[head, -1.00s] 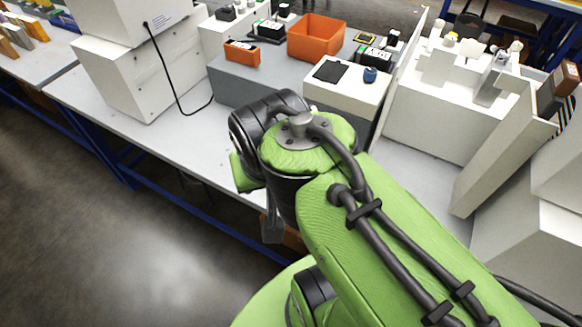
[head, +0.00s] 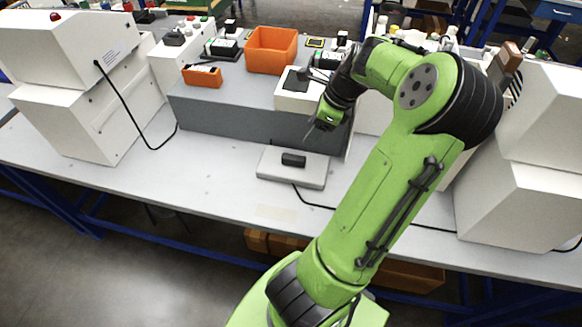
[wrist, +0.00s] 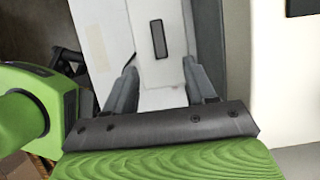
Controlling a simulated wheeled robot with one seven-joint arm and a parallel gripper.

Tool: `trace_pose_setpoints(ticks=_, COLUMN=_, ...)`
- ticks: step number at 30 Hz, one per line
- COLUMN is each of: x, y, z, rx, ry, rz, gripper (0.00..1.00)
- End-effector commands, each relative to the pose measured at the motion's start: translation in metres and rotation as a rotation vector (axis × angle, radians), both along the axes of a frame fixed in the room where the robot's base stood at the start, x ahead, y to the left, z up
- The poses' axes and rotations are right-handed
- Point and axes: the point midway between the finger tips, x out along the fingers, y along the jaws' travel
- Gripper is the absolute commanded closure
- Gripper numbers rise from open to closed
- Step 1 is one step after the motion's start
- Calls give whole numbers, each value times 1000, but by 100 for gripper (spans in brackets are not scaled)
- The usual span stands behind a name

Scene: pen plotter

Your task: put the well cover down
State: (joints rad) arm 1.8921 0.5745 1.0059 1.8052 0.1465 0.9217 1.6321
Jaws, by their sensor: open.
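A small black block (head: 293,160) lies on top of a flat light grey slab (head: 270,172) on the table. I cannot tell for certain whether the block, the slab or both are the well cover. The wrist view shows the block as a dark oblong (wrist: 158,40) on the pale slab (wrist: 160,98). My gripper (head: 310,134) is above and just behind the slab, pointing down. In the wrist view my gripper (wrist: 159,68) is open, with the fingers apart and nothing held between them. The dark oblong shows beyond the fingertips.
A grey step (head: 225,115) rises behind the slab, carrying a white block (head: 290,102) and orange bins (head: 271,50). White machines stand at left (head: 65,115) and right (head: 520,205). A black cable runs right from the slab. The table front (head: 190,180) is clear.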

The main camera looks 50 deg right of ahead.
Motion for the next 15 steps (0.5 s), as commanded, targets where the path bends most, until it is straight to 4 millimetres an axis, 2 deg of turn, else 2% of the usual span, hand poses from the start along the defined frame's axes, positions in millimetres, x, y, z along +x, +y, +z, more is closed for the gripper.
trace_pose_setpoints(ticks=1, x=5, y=3, z=-19, rx=4, ry=0, rz=5, gripper=45)
trace_pose_setpoints(ticks=6, x=19, y=9, z=-55, rx=2, ry=1, rz=5, gripper=45)
trace_pose_setpoints(ticks=12, x=25, y=12, z=-72, rx=-1, ry=1, rz=3, gripper=45)
trace_pose_setpoints(ticks=15, x=30, y=15, z=-88, rx=0, ry=1, rz=6, gripper=45)
